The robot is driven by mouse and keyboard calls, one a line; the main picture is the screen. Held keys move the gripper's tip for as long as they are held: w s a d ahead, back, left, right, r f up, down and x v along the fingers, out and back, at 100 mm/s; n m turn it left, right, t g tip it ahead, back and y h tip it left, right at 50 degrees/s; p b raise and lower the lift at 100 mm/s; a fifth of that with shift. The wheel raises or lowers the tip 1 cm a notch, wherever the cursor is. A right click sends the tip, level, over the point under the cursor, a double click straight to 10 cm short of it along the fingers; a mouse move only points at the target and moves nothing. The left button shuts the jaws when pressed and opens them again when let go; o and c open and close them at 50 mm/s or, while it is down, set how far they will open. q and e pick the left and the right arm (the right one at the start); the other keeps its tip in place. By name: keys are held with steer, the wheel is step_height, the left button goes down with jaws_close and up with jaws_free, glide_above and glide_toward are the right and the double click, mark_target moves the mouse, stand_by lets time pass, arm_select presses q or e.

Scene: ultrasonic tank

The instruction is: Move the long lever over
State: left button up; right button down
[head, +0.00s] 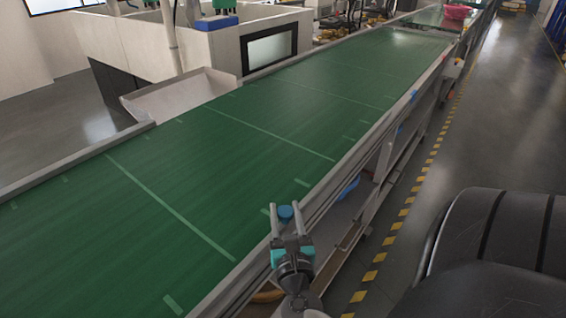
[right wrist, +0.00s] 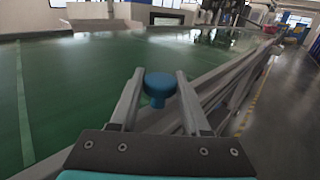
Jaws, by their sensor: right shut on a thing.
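The right gripper also shows in the right wrist view (right wrist: 160,75). Any lever shaft below the knob is hidden by my gripper, so I cannot tell the lever's length or tilt. My left gripper is not in view.
The green conveyor belt (head: 180,170) runs from near left to far right and is bare nearby. Its metal side rail (head: 335,185) passes close to my right gripper. A grey chute (head: 185,92) stands at the far side. Clear floor (head: 490,120) lies to the right.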

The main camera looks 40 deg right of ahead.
steer(key=shift+s+d+f, duration=0.1)
steer(key=shift+s+d, duration=0.05)
steer(key=shift+s, duration=0.05)
steer(key=c, duration=0.8)
jaws_free()
steer(key=o, duration=0.4)
steer(key=shift+s, duration=0.2)
steer(key=shift+c, duration=0.2)
steer(key=shift+o, duration=0.2)
steer(key=shift+w, duration=0.15)
steer(key=b+v, duration=0.3)
steer(key=v, duration=1.2)
steer(key=shift+a, duration=0.25)
